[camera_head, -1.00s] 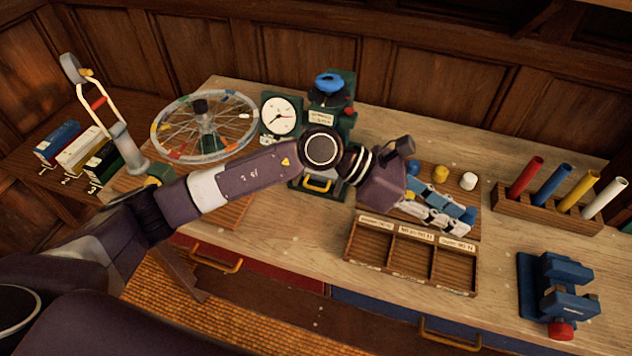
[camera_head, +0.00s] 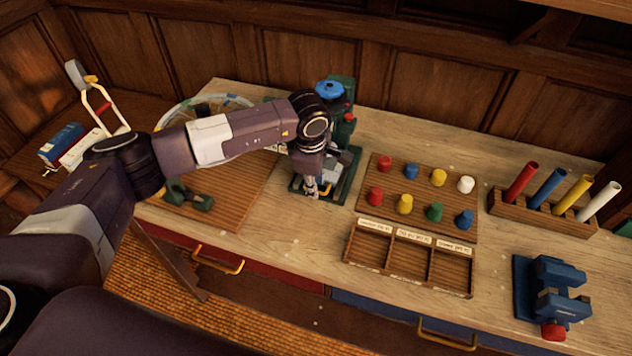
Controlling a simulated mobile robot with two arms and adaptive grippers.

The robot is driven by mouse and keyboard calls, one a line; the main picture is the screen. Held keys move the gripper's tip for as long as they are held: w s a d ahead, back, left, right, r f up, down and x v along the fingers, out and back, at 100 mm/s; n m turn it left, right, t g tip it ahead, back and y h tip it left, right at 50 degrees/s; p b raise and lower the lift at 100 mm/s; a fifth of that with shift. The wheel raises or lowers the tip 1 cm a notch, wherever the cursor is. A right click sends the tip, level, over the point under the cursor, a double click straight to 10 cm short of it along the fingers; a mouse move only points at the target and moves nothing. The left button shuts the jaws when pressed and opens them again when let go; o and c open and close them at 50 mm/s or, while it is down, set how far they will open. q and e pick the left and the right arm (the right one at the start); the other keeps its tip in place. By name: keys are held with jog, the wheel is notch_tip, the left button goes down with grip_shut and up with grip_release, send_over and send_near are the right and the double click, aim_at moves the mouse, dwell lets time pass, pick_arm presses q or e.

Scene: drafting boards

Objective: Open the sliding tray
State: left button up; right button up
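The green machine (camera_head: 349,122) with a blue knob on top stands at the back middle of the bench. Its low tray part (camera_head: 346,185), with a dark green edge, shows to the right of my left gripper (camera_head: 318,190). My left gripper points down at the tray's front, where the yellow handle is; the gripper hides most of the handle. I cannot tell whether the fingers touch the handle or how far apart they are. My arm covers the tray's left and middle parts. My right gripper is not in view.
A board of coloured pegs (camera_head: 419,203) and a three-part wooden box (camera_head: 408,262) lie to the right. A rack of coloured tubes (camera_head: 540,211) and a blue vise (camera_head: 548,292) stand further right. Bare bench lies in front of the tray.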

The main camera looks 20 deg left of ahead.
pick_arm(q)
jog(key=shift+w+f, duration=0.1)
jog(key=shift+f, duration=0.55)
grip_shut()
grip_release()
